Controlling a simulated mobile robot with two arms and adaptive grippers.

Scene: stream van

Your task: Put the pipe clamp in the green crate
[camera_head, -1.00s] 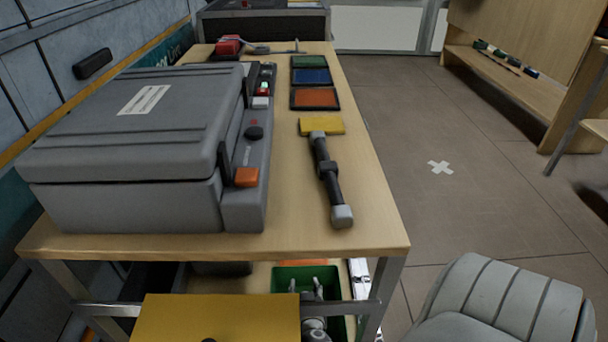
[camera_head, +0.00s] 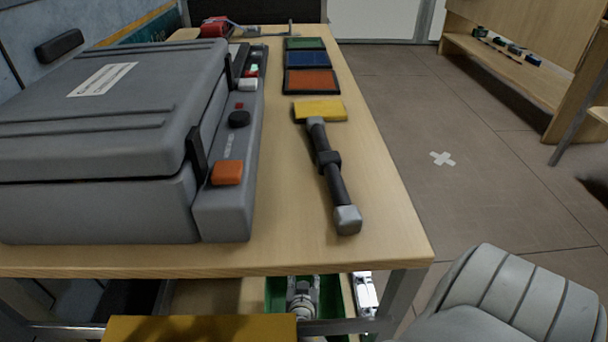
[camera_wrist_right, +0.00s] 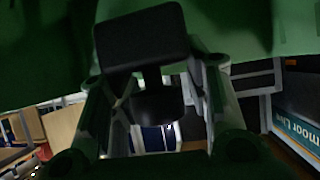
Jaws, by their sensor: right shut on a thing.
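The green crate (camera_head: 275,296) is on the low shelf under the table; the table edge hides part of it. My right gripper (camera_head: 303,284) shows under the table edge, in front of or over the crate; how deep it is in the crate, I cannot tell. In the right wrist view its fingers (camera_wrist_right: 160,105) are shut on a dark thing (camera_wrist_right: 140,38), which looks like the pipe clamp, with a blocky part and a rounded part. Green surfaces (camera_wrist_right: 230,25) fill the top of that view. My left gripper is not in view.
The table (camera_head: 270,225) bears a grey case (camera_head: 100,150), a black rod-like tool (camera_head: 330,165) by a yellow block (camera_head: 320,109), and coloured trays (camera_head: 312,81). A yellow panel (camera_head: 200,328) is below at the front. A grey seat (camera_head: 500,300) stands at the right.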

